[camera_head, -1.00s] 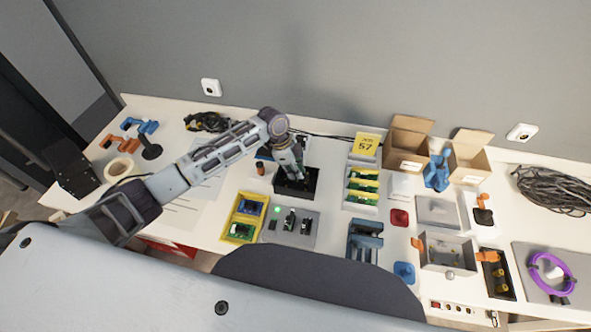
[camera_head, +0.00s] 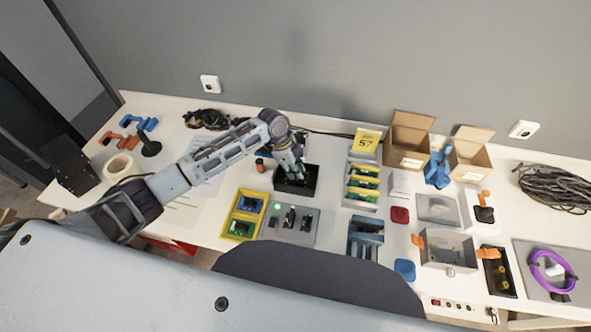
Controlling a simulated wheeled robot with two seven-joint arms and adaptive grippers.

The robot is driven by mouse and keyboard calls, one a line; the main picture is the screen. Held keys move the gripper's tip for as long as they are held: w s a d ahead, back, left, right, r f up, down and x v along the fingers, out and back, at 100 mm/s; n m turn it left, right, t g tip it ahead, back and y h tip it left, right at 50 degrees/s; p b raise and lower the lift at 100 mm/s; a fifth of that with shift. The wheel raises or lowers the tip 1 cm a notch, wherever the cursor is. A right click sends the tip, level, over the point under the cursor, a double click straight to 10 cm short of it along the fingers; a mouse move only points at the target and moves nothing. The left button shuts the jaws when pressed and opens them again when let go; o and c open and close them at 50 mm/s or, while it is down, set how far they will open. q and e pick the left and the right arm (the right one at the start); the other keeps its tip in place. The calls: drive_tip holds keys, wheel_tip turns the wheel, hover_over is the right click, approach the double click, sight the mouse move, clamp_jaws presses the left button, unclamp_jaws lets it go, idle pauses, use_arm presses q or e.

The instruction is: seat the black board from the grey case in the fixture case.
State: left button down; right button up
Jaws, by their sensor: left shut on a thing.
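My left gripper (camera_head: 294,172) reaches down from the left over an open black case (camera_head: 309,187) near the middle of the table. It is shut on a small dark thing, seemingly the black board, mostly hidden by the fingers and dark against the case. I cannot tell whether that thing touches the case. A grey plate (camera_head: 267,233) with small boards and a green light lies in front of the black case. An open grey case (camera_head: 430,257) with small parts inside stands further right. I cannot tell for sure which one is the fixture case. My right gripper is out of view.
A yellow tray (camera_head: 237,227) with boards is left of the grey plate. A rack (camera_head: 360,206) of green boards stands right of the black case. Two open cartons (camera_head: 408,143) (camera_head: 470,157) stand at the back. A black cable coil (camera_head: 550,188) lies far right.

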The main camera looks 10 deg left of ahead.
use_arm(q)
drive_tip(key=shift+f+b, duration=0.3)
drive_tip(key=shift+f, duration=0.65)
drive_tip(key=c, duration=1.3)
unclamp_jaws()
drive_tip(key=shift+r, duration=0.1)
drive_tip(key=v, duration=1.1)
drive_tip(key=shift+r, duration=0.4)
drive_tip(key=shift+a, duration=0.15)
